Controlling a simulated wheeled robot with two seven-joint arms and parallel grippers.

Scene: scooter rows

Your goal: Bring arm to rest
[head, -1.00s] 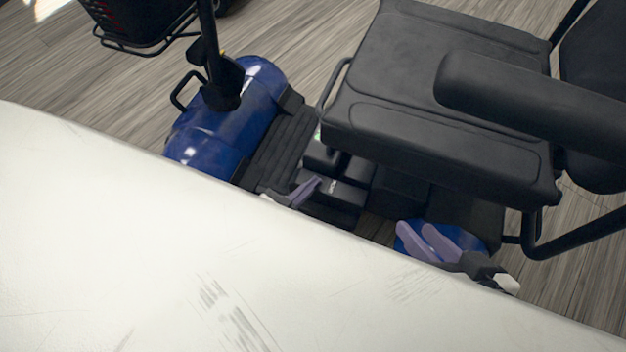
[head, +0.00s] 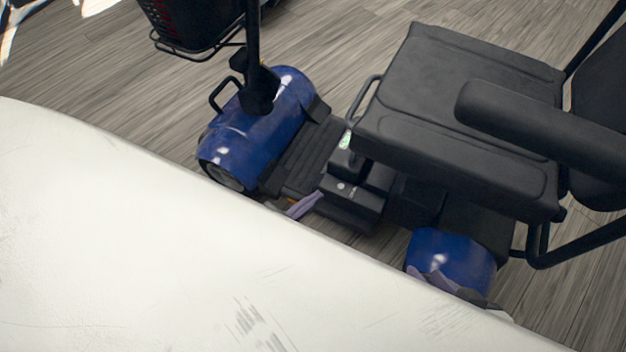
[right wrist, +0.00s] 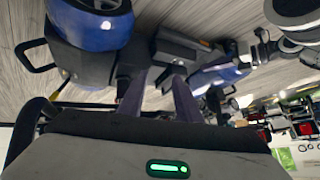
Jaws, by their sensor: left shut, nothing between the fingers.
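My left gripper (head: 305,205) shows as a purple finger at the edge of my own white body in the head view. It is shut and empty, beside the scooter's dark footboard in the picture. My right gripper (head: 438,283) shows partly over the same edge, in front of the blue rear cover of the scooter. Most of both arms is hidden. In the right wrist view the two purple fingers of the right gripper (right wrist: 158,100) stand apart with nothing between them.
A blue and black mobility scooter (head: 262,122) stands close by, with a black seat (head: 460,110), an armrest (head: 540,128) and a front basket (head: 195,22). Grey wood floor (head: 110,85) lies clear at the left. More scooters show in the right wrist view.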

